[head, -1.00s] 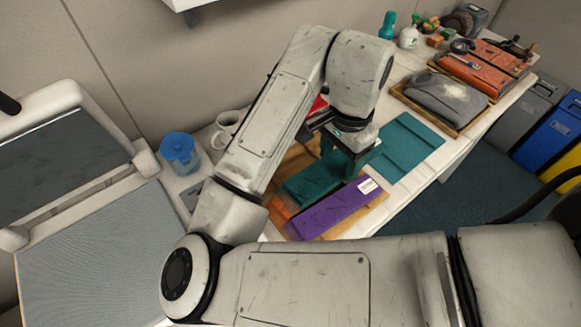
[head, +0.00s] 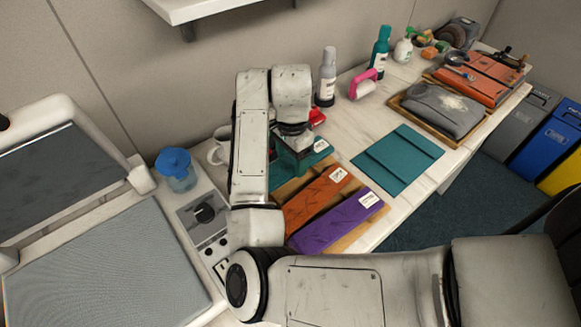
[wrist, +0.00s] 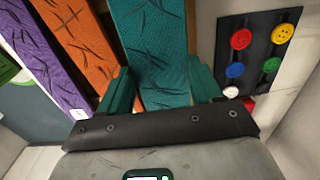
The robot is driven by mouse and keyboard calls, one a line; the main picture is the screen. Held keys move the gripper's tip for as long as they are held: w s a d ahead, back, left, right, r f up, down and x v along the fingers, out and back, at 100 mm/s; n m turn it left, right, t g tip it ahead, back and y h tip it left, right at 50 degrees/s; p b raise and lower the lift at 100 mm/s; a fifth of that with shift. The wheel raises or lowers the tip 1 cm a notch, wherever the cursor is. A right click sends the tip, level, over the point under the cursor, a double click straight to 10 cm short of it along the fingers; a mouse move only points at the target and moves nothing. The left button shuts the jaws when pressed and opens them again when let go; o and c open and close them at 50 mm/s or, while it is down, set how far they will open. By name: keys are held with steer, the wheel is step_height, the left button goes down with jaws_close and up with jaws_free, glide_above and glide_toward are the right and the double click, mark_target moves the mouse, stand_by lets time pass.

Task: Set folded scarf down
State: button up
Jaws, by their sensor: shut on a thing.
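A folded teal scarf (wrist: 155,50) with a pale tag runs between the two green fingers of my gripper (wrist: 162,84) in the wrist view. My gripper is shut on it. In the head view the teal scarf (head: 313,152) is at the far side of a wooden board (head: 349,238), beside a folded orange scarf (head: 318,197) and a folded purple scarf (head: 338,221). The three lie roughly parallel. My arm hides part of the teal scarf, and I cannot tell whether its underside touches the board.
A flat teal folded cloth (head: 398,160) lies on the white table to the right. A spray bottle (head: 326,78) and a pink roller (head: 363,86) stand behind. A white mug (head: 219,149) and blue-lidded jug (head: 177,170) are left. In the wrist view, a dark button panel (wrist: 257,50) lies right.

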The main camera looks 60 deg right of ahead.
mark_target(291, 162)
steer(key=shift+w+f+p, duration=0.15)
steer(key=shift+f+p, duration=0.05)
steer(key=shift+f, duration=0.75)
steer(key=shift+w+f+p, duration=0.1)
steer(key=shift+f+p, duration=0.1)
steer(key=shift+f, duration=0.7)
steer(key=shift+f, duration=0.1)
steer(key=o, duration=1.1)
